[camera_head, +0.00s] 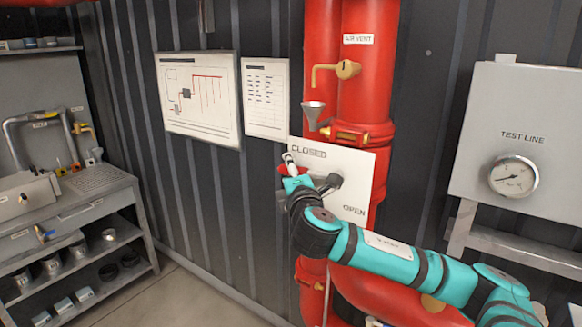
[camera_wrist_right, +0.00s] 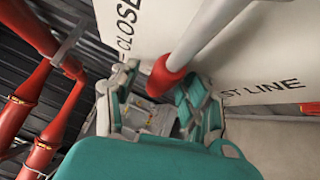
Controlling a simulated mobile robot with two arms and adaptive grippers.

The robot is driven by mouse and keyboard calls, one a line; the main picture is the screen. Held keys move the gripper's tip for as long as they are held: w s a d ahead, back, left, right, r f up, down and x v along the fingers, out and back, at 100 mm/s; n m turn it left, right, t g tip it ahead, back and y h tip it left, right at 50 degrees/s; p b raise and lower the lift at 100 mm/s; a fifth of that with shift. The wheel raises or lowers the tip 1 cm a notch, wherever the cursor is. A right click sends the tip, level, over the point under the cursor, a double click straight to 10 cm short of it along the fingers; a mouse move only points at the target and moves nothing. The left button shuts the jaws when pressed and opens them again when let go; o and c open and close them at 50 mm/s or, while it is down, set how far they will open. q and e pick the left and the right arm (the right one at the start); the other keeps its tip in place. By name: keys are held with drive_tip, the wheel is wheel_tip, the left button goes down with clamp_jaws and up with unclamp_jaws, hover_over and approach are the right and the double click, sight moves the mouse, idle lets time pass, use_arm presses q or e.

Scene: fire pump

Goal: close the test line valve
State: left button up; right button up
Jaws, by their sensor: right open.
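The test line valve's white plate (camera_head: 359,164) stands on the red pipe in the head view, marked CLOSED at its upper left and OPEN at its lower right. The grey lever (camera_wrist_right: 215,35) has a red end (camera_wrist_right: 165,78); its pivot hub (camera_head: 334,182) shows on the plate. The lever points left of the hub, partly hidden by my arm. My right gripper (camera_head: 289,164) is at the lever's red end. In the right wrist view my right gripper (camera_wrist_right: 155,95) is open, with the red end near its fingertips; contact cannot be told. My left gripper is out of view.
A TEST LINE panel (camera_head: 520,110) with a round gauge (camera_head: 513,176) stands at the right. A small funnel (camera_head: 313,114) and brass tap (camera_head: 338,71) are above the plate. A shelf with tools (camera_head: 95,205) is at the left, with bare floor beside it.

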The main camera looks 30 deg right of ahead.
drive_tip(key=shift+w, duration=0.1)
drive_tip(key=shift+c, duration=0.3)
clamp_jaws()
